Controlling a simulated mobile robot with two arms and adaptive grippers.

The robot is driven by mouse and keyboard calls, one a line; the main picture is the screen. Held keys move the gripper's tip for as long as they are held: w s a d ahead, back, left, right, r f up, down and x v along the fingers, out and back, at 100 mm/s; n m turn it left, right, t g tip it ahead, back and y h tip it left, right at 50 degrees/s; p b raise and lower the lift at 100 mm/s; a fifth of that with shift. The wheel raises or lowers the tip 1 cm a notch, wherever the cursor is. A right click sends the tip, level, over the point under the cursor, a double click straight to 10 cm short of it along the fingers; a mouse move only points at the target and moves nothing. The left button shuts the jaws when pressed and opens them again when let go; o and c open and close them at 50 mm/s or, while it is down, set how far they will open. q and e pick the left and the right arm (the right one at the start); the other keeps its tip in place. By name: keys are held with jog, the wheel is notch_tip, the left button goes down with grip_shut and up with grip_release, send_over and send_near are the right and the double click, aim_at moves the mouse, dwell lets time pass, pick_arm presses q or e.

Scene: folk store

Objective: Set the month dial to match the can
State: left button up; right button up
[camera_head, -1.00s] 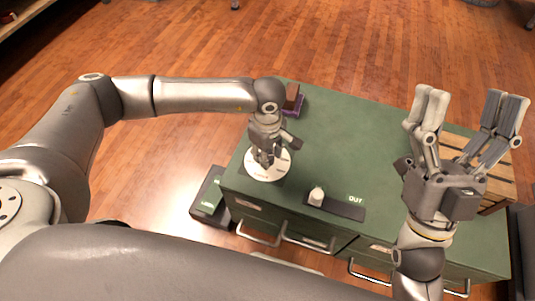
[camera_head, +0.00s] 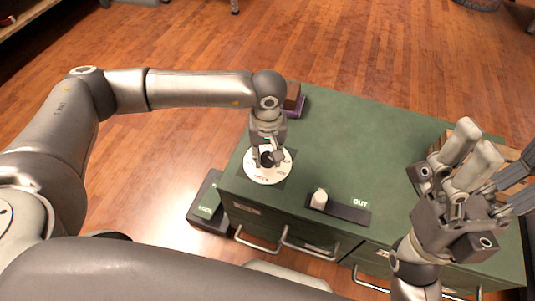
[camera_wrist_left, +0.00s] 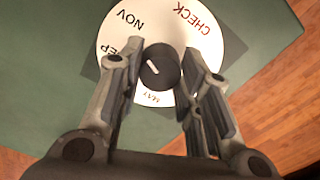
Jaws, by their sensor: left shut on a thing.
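The month dial (camera_head: 262,177) is a white disc on the front left of the green cabinet top. In the left wrist view the dial (camera_wrist_left: 228,40) shows CHECK, NOV, MAY and a partly covered word ending in EP. Its dark round knob (camera_wrist_left: 165,78) has a short white mark slanting towards the upper left. My left gripper (camera_head: 267,158) points down over the dial, its fingers (camera_wrist_left: 163,62) shut on the knob from both sides. My right gripper (camera_head: 500,155) is open and empty above the cabinet's right side. I cannot make out a can.
A dark strip marked OUT (camera_head: 350,212) with a small pale piece (camera_head: 319,198) lies at the cabinet's front edge. A brown and purple object (camera_head: 293,97) stands at the back left. A wooden slatted crate (camera_head: 512,152) is at the right. The green top's middle (camera_head: 350,140) is clear.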

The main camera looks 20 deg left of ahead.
aim_at(268, 156)
dwell(0.3)
pick_arm(q)
jog(key=o, duration=1)
jog(key=shift+o, duration=0.2)
notch_tip(268, 156, up, 12)
dwell(0.5)
